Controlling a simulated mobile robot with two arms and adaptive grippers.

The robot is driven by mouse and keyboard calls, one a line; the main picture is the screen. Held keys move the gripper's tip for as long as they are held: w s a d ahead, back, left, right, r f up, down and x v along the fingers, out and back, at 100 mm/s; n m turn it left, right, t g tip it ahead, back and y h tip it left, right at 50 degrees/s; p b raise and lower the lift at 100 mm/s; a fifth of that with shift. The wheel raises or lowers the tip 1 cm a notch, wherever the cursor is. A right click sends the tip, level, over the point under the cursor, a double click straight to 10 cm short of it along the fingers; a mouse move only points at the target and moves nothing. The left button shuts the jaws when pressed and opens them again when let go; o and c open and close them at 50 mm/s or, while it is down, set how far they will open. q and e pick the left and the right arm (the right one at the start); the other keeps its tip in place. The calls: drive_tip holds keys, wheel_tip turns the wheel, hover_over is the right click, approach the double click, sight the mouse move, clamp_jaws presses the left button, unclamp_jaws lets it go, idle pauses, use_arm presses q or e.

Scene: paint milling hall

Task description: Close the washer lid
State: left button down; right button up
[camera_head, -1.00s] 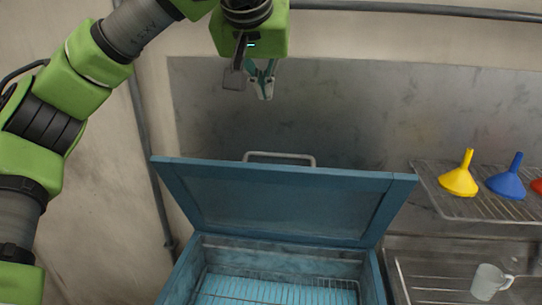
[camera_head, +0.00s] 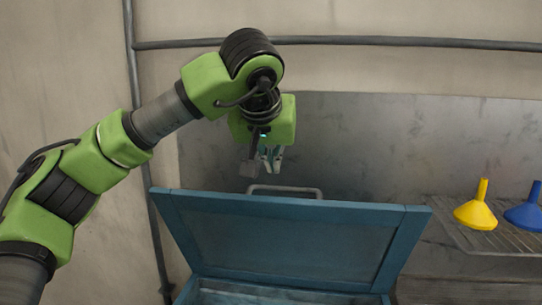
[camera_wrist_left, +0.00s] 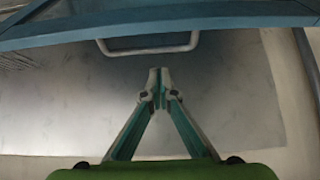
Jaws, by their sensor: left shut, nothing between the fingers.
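The washer's blue lid (camera_head: 280,240) stands raised and tilted in the head view, with a grey bar handle (camera_head: 285,190) on its upper edge. My left gripper (camera_head: 271,168) is above and behind that edge, close to the handle in the picture, with its fingers pointing down. In the left wrist view the fingertips (camera_wrist_left: 160,78) are together and empty. The handle (camera_wrist_left: 148,46) and the lid's blue edge (camera_wrist_left: 160,22) show beyond them, apart from the fingers. Only the top of the washer's basin (camera_head: 230,297) shows below the lid. My right gripper is not in view.
A wire shelf (camera_head: 485,238) at the right holds a yellow funnel (camera_head: 476,210) and a blue funnel (camera_head: 525,210). A grey metal panel (camera_head: 400,140) stands behind the lid. A pipe (camera_head: 400,41) runs along the wall above.

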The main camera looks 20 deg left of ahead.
sight(272, 197)
use_arm(q)
wheel_tip(272, 197, down, 5)
drive_tip(key=shift+w+f+p, duration=0.1)
drive_tip(key=shift+p, duration=1.05)
drive_tip(key=shift+f, duration=0.2)
